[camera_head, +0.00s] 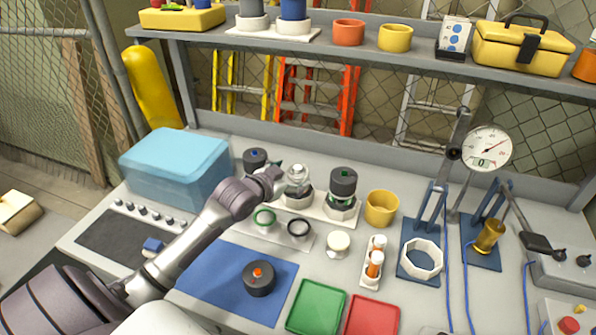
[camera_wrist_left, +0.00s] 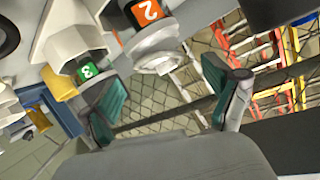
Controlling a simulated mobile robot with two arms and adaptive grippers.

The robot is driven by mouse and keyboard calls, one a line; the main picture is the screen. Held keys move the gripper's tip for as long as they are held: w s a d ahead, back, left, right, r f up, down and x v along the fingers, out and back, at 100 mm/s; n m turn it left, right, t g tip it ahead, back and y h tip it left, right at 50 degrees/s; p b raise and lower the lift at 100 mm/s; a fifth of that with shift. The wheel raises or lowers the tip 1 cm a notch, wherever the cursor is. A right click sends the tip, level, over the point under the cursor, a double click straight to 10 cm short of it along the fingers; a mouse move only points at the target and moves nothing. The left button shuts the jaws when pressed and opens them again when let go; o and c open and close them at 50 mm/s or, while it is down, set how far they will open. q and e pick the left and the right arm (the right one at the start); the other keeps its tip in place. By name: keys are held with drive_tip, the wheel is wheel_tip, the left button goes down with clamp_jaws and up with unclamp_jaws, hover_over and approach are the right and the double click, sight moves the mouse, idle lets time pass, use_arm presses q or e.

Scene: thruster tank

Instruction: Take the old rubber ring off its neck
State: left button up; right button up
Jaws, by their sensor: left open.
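The uncapped middle unit (camera_head: 298,182) stands on a white base at the back of the bench, its pale neck upward. I cannot clearly tell the old rubber ring from the neck. My right gripper is not in view.
A dark-capped unit (camera_head: 343,184) stands close right, another (camera_head: 255,158) left behind my arm. A dark knob with an orange top (camera_head: 258,278) lies on the blue mat (camera_head: 215,275). A green tray (camera_head: 316,307) and red tray (camera_head: 372,317) are in front. A shelf overhangs behind.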

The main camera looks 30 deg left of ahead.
sight(298, 171)
use_arm(q)
drive_tip(key=x, duration=0.4)
drive_tip(key=shift+w+d+r+p, duration=0.1)
drive_tip(key=shift+w+p, duration=0.05)
drive_tip(key=shift+p, duration=0.25)
drive_tip(key=shift+c, duration=0.8)
drive_tip(key=c, duration=0.7)
drive_tip(key=shift+r, duration=0.1)
